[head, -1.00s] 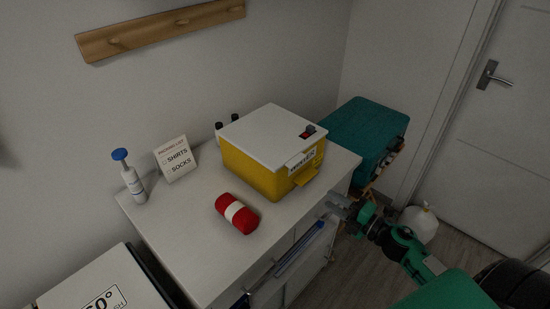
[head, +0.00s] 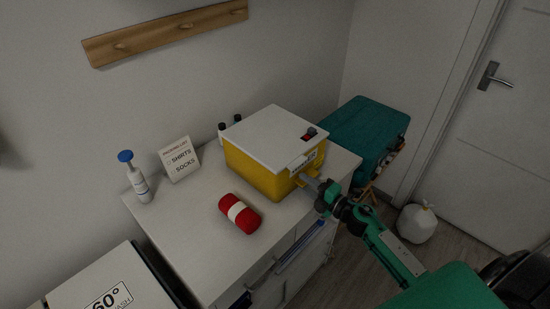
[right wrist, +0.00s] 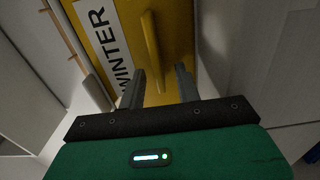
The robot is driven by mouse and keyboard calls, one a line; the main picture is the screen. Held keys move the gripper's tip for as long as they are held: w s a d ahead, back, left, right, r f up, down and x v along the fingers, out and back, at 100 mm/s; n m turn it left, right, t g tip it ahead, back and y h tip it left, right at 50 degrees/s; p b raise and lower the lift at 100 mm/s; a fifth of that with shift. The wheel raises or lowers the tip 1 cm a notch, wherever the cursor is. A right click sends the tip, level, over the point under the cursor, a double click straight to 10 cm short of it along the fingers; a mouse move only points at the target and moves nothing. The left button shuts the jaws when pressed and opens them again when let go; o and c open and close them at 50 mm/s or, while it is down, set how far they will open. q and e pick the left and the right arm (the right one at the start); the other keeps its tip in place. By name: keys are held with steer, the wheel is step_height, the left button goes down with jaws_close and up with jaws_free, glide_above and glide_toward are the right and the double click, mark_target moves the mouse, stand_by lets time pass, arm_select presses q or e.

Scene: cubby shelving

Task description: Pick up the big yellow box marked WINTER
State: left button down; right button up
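The big yellow box (head: 252,174) with a white lid (head: 272,132) stands on the white cabinet top. Its WINTER label (head: 303,160) faces my right arm. The label also shows in the right wrist view (right wrist: 104,40), beside a yellow handle (right wrist: 151,40) that sticks out of the box's front. My right gripper (head: 309,182) is at the front of the box, by this handle. In the right wrist view its two fingers (right wrist: 159,82) are apart, with the handle ahead, roughly between them. Whether they touch the box I cannot tell. My left gripper is not in view.
A red roll (head: 240,214) with a white band lies in front of the box. A packing-list sign (head: 180,159) and a blue-topped bottle (head: 135,180) stand at the left. A small dark and red item (head: 309,134) lies on the lid. A teal case (head: 366,134) stands behind right.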

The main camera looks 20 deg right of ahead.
steer(key=shift+w+a, duration=0.1)
steer(key=shift+w, duration=0.1)
steer(key=shift+c, duration=0.4)
jaws_close()
stand_by(0.9)
